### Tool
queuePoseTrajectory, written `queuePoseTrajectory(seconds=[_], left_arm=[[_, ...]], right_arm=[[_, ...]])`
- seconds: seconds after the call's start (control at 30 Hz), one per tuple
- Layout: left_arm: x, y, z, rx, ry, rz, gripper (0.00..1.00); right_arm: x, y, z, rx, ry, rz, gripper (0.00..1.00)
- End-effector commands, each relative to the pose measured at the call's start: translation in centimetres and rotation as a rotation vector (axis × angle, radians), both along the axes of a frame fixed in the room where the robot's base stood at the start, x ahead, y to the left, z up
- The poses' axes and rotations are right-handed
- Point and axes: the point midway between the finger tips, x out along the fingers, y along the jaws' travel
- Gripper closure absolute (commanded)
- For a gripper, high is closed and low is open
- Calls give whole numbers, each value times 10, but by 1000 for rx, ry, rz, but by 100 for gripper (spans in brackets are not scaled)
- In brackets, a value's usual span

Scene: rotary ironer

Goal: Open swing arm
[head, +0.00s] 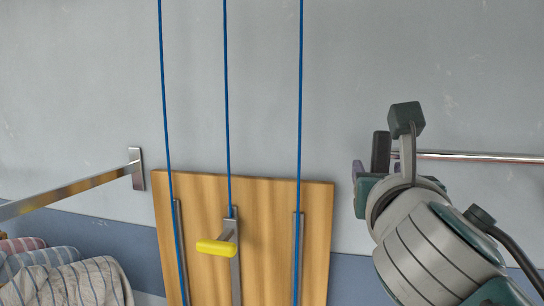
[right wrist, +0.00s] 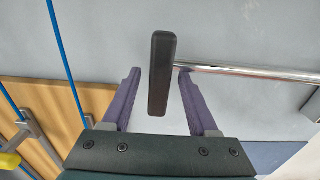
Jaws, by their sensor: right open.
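A chrome rod (head: 480,157) with a black grip (head: 381,151) at its left end runs along the wall at the right of the head view; it looks like the swing arm. In the right wrist view, the rod (right wrist: 250,72) meets the upright black grip (right wrist: 161,72). My right gripper (head: 370,171) is open at the grip. Its two purple fingers (right wrist: 159,82) stand either side of the grip's lower part, with gaps visible on both sides. Part of the rod's left end is hidden behind my right wrist in the head view. My left gripper is out of view.
A wooden board (head: 265,230) with a yellow handle (head: 216,247) and blue cords (head: 227,100) is left of my right arm. A flat metal bar (head: 75,190) juts from the wall at left, above striped cloth rolls (head: 75,285).

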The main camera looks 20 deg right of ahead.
Motion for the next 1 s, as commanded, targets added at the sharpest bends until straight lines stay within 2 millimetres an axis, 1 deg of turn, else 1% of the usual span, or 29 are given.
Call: queuePoseTrajectory(seconds=[0.3,0.37,0.83,0.87,1.0], left_arm=[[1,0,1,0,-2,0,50],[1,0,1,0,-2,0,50],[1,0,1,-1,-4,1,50],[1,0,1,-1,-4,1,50],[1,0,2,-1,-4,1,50]], right_arm=[[3,-2,-1,1,0,0,40],[3,-2,-1,1,0,0,46],[2,-2,0,1,0,-1,98],[2,-2,-1,1,0,-1,100],[2,-2,0,1,0,-1,100]])
